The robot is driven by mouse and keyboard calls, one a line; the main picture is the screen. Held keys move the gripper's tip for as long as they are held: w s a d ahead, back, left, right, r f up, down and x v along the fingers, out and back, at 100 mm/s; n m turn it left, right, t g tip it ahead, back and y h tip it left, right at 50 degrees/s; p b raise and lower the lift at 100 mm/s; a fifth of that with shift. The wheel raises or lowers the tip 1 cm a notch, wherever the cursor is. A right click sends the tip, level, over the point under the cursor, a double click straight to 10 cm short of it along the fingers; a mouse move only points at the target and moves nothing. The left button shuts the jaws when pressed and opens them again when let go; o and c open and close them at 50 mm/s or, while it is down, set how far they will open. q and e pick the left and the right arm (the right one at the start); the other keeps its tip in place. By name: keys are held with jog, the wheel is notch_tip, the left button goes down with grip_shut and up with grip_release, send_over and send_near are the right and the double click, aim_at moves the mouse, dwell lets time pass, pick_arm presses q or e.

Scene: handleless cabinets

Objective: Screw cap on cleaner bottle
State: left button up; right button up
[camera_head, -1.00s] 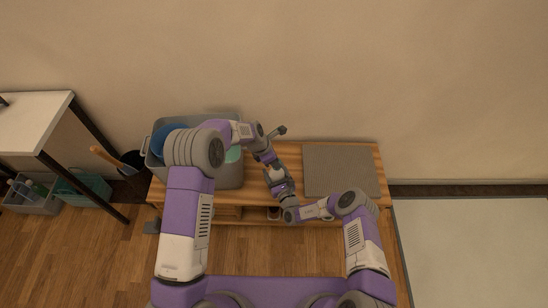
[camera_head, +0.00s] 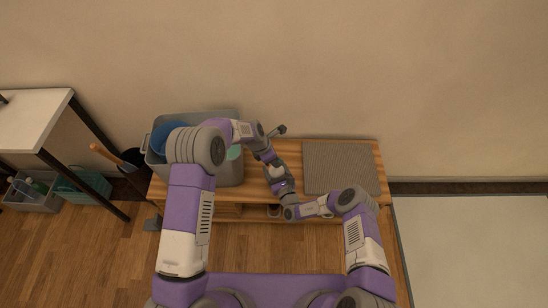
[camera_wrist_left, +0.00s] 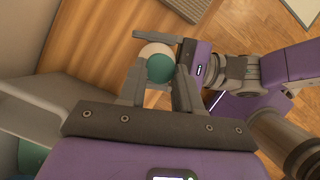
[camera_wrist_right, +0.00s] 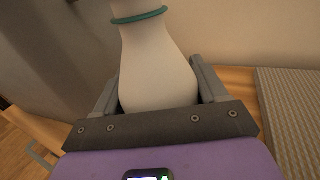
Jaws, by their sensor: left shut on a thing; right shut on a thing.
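The white cleaner bottle (camera_wrist_right: 155,65) stands between the fingers of my right gripper (camera_wrist_right: 153,90), which is shut on its wide body. A teal ring (camera_wrist_right: 139,16) circles its neck, and its top is out of that view. In the left wrist view, my left gripper (camera_wrist_left: 158,80) is shut on the round teal cap (camera_wrist_left: 160,69). The white bottle (camera_wrist_left: 154,49) shows right behind the cap there; I cannot tell whether the threads are engaged. In the head view, both grippers meet over the bench, and the arms hide most of the bottle.
The wooden bench (camera_head: 290,155) carries a grey bin (camera_head: 228,175) with a blue item (camera_head: 163,138) at left and a grey mat (camera_head: 340,168) at right. A white table (camera_head: 35,118) stands at far left, with baskets (camera_head: 85,187) below. The wall is close behind.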

pick_arm(q)
jog(key=shift+f, duration=0.2)
pick_arm(e)
grip_shut()
pick_arm(q)
jog(key=m+g, duration=0.1)
jog(key=m, duration=0.3)
jog(key=shift+w+m+g, duration=0.3)
jog(key=shift+w+g, duration=0.05)
jog(key=shift+g, duration=0.05)
jog(key=m+g, duration=0.1)
jog(key=m, duration=0.1)
jog(key=m+g, duration=0.1)
jog(key=m, duration=0.2)
jog(key=shift+w+d+f, duration=0.1)
jog(key=shift+w, duration=0.1)
jog(key=m+g, duration=0.1)
jog(key=m, duration=0.2)
jog(key=shift+m+y, duration=0.3)
jog(key=shift+y, duration=0.1)
jog(key=o, duration=1)
